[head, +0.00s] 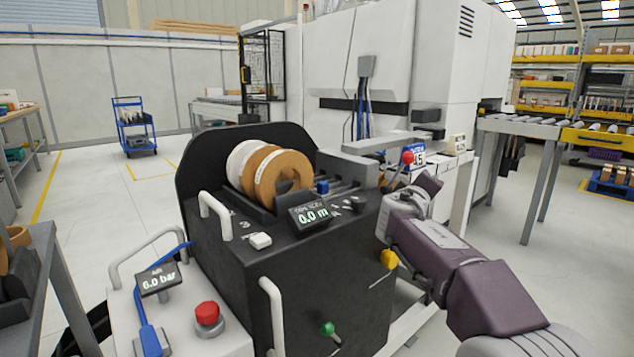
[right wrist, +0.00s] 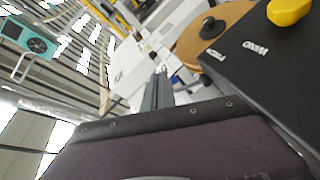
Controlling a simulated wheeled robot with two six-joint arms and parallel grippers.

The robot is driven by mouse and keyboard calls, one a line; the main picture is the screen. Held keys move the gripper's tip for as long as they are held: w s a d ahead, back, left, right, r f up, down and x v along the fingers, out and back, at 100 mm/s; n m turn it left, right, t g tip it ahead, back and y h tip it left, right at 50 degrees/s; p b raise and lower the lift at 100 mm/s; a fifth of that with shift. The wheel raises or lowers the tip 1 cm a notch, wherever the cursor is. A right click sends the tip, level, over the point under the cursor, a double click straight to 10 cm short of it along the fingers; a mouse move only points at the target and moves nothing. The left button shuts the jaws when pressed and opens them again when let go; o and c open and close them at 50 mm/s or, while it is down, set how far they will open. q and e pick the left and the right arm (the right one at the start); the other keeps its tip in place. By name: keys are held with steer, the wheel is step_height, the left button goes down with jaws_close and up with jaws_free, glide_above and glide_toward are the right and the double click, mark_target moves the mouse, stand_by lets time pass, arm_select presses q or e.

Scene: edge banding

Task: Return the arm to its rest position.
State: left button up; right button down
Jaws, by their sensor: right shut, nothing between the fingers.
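My right arm (head: 435,255) comes in from the lower right in the head view, bent up beside the black banding unit (head: 245,275). Its wrist end is near the unit's right rear corner, below a red knob (head: 407,157). In the right wrist view my right gripper (right wrist: 160,78) is shut, with its narrow grey fingers together and nothing between them. Past the fingers are white machine parts, with a brown roll (right wrist: 215,32) and a yellow knob (right wrist: 290,10) on the right. My left arm and gripper are not in view.
Band rolls (head: 275,178) stand on the unit, behind a display (head: 312,216) reading 0.0 m. A white cabinet with a red button (head: 207,313) and a 6.0 bar gauge (head: 158,281) is at front left. A roller table (head: 530,128) stands right.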

steer(key=s+f+m+g+y+p, duration=0.15)
steer(key=s+f+g+p, duration=0.35)
steer(key=f, duration=0.6)
steer(key=s+a+f+m+g+y+p, duration=0.1)
steer(key=s+a+f+m+g+y, duration=0.2)
steer(key=s+f, duration=0.95)
steer(key=s+a+f+m+g+y, duration=0.2)
steer(key=s+a+f+g+y, duration=0.25)
steer(key=s+f, duration=0.8)
arm_select(q)
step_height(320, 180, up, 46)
steer(key=p, duration=3.8)
arm_select(e)
steer(key=s+a+r, duration=0.1)
steer(key=s+r, duration=0.2)
steer(key=r, duration=3.7)
steer(key=shift+a+r, duration=0.2)
steer(key=shift+r, duration=0.1)
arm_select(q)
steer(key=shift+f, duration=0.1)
arm_select(e)
steer(key=shift+n+g, duration=0.25)
